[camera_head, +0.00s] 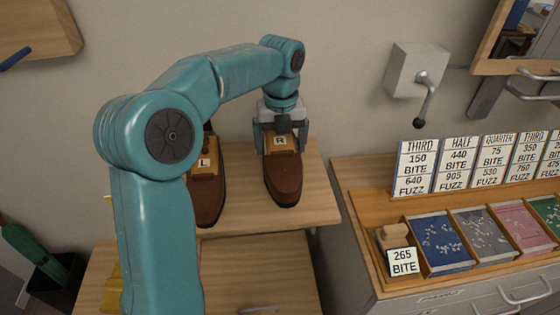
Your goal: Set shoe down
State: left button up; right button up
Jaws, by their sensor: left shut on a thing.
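A brown shoe marked R (283,180) is at the right part of a wooden shelf (240,215), toe toward me. My left gripper (280,135) is above its heel end, pointing down, and is shut on it. Whether the sole touches the shelf I cannot tell. A matching brown shoe marked L (207,195) stands to its left on the shelf, partly hidden by my left arm. My right gripper is not in view.
A desk on the right holds a tray with a blue pad (440,242), other coloured pads and several price cards (415,167). A grey wall box with a crank (418,72) is above. A dark bin (55,280) stands at lower left.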

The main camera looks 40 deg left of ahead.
aim_at(282, 155)
pick_arm(q)
jog(key=shift+w+d+f, duration=0.2)
jog(key=shift+w+f, duration=0.3)
jog(key=shift+f, duration=0.35)
jog(key=f, duration=0.2)
jog(key=shift+s+a+f, duration=0.1)
jog(key=shift+s+f, duration=0.3)
jog(key=shift+f, duration=0.25)
jog(key=shift+w+f, duration=0.15)
jog(key=shift+w, duration=0.15)
jog(key=shift+s+f, duration=0.15)
jog(key=shift+s, duration=0.05)
jog(key=o, duration=1.5)
jog(key=shift+w, duration=0.15)
